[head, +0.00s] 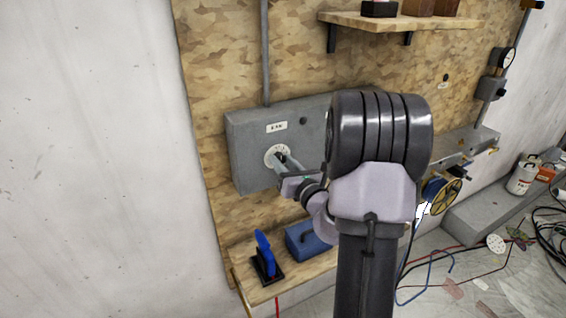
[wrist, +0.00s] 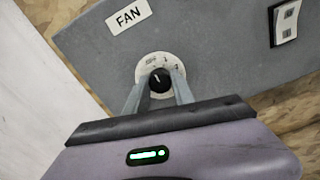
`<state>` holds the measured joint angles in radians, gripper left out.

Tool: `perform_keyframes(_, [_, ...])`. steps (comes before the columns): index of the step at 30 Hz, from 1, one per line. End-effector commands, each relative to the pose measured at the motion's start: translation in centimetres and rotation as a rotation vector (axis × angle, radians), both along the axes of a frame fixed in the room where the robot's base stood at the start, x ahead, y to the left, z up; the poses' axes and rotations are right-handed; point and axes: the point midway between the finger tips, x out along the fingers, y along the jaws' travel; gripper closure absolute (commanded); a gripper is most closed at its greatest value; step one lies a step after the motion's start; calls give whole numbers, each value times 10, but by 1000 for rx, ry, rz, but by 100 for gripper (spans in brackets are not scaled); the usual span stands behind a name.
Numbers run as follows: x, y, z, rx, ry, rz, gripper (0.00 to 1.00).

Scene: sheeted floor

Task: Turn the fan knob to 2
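The fan knob (wrist: 160,80) is a small black round knob with a pale pointer line, on a white dial with markings. The dial (head: 270,153) is on a grey box (head: 246,153) with a FAN label (wrist: 129,15). My gripper (wrist: 159,73) reaches the dial with one finger on each side of the knob. The fingers are close to the knob, but I cannot tell whether they touch it. In the head view my gripper (head: 280,158) hides most of the knob. The dial's numbers are too small to read surely.
A switch (wrist: 285,22) is on the same box, right of the dial. Below are a wooden shelf (head: 262,292), a blue-handled tool (head: 264,252) and a blue box (head: 302,243). A yellow handwheel (head: 446,196) is at right. Cables lie on the floor.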

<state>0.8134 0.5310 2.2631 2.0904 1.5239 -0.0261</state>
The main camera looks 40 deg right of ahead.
Motion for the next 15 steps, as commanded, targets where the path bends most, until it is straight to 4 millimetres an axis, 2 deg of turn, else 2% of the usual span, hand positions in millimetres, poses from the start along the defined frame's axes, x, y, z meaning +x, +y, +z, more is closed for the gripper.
perform_keyframes(8, [0, 0, 1, 13, -3, 0, 100])
perform_keyframes(15, [0, 0, 3, 114, -25, 0, 100])
